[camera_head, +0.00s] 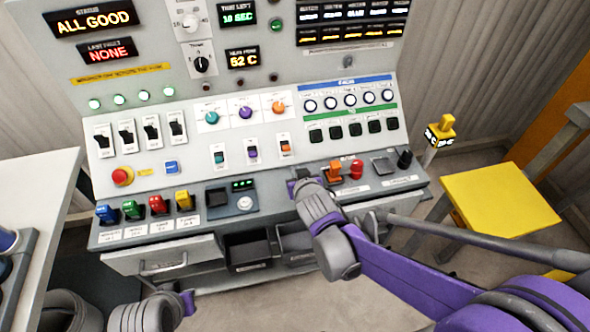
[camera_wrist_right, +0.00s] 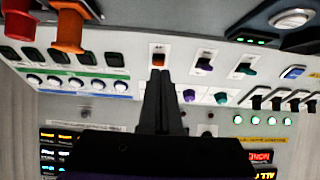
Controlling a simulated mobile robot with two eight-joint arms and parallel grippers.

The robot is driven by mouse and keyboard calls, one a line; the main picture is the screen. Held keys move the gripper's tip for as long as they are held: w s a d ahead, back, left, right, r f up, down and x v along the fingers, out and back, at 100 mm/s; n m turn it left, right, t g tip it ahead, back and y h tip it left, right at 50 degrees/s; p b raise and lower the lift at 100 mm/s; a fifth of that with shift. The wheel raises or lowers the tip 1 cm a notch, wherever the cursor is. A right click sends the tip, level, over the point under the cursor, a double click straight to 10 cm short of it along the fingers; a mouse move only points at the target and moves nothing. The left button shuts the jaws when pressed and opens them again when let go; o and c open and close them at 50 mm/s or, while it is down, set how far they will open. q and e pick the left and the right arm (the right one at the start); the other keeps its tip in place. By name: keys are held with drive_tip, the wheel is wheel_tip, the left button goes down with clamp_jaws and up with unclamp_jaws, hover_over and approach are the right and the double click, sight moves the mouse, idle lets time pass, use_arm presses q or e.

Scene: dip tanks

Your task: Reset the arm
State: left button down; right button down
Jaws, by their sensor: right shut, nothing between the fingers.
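My right gripper (camera_head: 303,187) is over the lower front of the control panel, left of an orange lever (camera_head: 334,172) and a red knob (camera_head: 356,169). In the right wrist view its dark fingers (camera_wrist_right: 160,85) are together and empty. Their tips appear just below an orange rocker switch (camera_wrist_right: 158,56); contact cannot be told. The orange lever (camera_wrist_right: 68,28) and red knob (camera_wrist_right: 17,20) show at upper left there. My left arm's purple end (camera_head: 188,302) is low in the head view; its fingers cannot be made out. Small labels are unreadable.
The panel (camera_head: 330,145) carries several switches, knobs and buttons, with a red stop button (camera_head: 122,176) at left. Displays read ALL GOOD (camera_head: 93,20) and NONE (camera_head: 107,51). A white table (camera_head: 35,190) stands left, a yellow stool (camera_head: 505,200) right. Black bins (camera_head: 248,252) sit below.

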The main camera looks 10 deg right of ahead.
use_arm(q)
drive_tip(key=shift+w, duration=0.25)
use_arm(e)
drive_tip(key=shift+w, duration=0.2)
